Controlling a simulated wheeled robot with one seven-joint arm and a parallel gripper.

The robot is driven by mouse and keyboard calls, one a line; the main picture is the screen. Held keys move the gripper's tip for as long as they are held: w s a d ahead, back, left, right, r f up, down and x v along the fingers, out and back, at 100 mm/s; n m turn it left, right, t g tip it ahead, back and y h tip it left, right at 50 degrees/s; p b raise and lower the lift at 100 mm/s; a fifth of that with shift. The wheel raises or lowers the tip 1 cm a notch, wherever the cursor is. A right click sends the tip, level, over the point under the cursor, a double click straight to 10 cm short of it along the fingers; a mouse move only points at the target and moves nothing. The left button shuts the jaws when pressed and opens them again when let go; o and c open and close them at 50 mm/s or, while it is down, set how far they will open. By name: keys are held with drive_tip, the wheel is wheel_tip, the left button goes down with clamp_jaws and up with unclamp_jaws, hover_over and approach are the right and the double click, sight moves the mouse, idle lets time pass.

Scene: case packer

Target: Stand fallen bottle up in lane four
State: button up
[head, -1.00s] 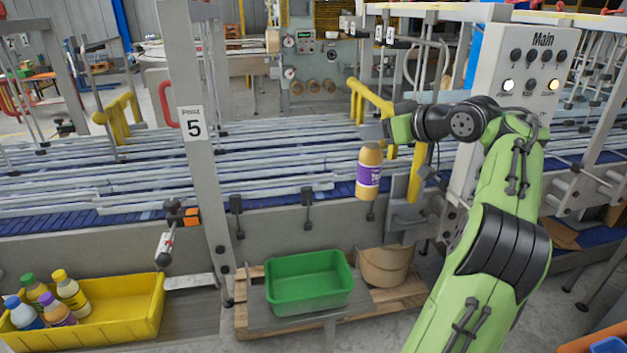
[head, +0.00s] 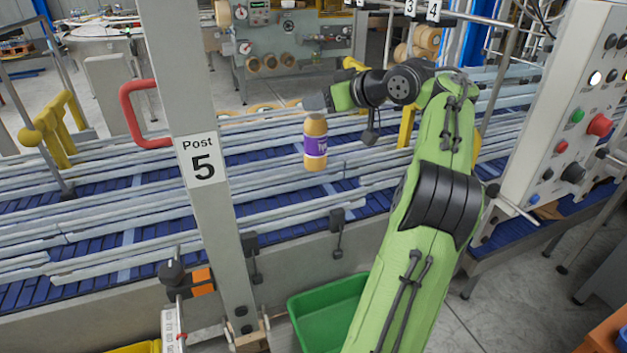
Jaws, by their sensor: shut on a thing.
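A tan-orange bottle (head: 315,142) with a purple label hangs upright from my gripper (head: 314,106). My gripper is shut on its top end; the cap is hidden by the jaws. The bottle is over the conveyor lanes, apart from the pale rails as far as I can tell. The lanes are blue belts (head: 285,222) between long pale guide rails (head: 120,262). Small plates numbered 3 and 4 (head: 433,10) hang at the top, right of centre. I cannot tell which lane lies under the bottle.
A grey post marked Post 5 (head: 203,207) stands left of the bottle. A control panel (head: 560,120) with a red button is at the right. A green bin (head: 322,312) is below, partly behind my arm. A red handle (head: 140,112) and yellow brackets stand near the rails.

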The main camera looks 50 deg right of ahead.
drive_tip(key=f+b, duration=0.1)
drive_tip(key=f, duration=0.1)
drive_tip(key=s+f+b, duration=0.1)
drive_tip(key=f+b, duration=0.2)
drive_tip(key=shift+s+a+f, duration=0.1)
drive_tip(key=shift+s+f, duration=0.25)
drive_tip(key=f+b, duration=0.1)
drive_tip(key=f, duration=0.1)
drive_tip(key=w+f+b, duration=0.1)
drive_tip(key=f, duration=0.1)
drive_tip(key=shift+f, duration=0.1)
drive_tip(key=shift+s, duration=0.3)
drive_tip(key=o, duration=1.2)
drive_tip(key=shift+w, duration=0.1)
drive_tip(key=shift+c, duration=0.2)
drive_tip(key=p, duration=0.3)
approach(325, 142)
drive_tip(key=shift+v, duration=1)
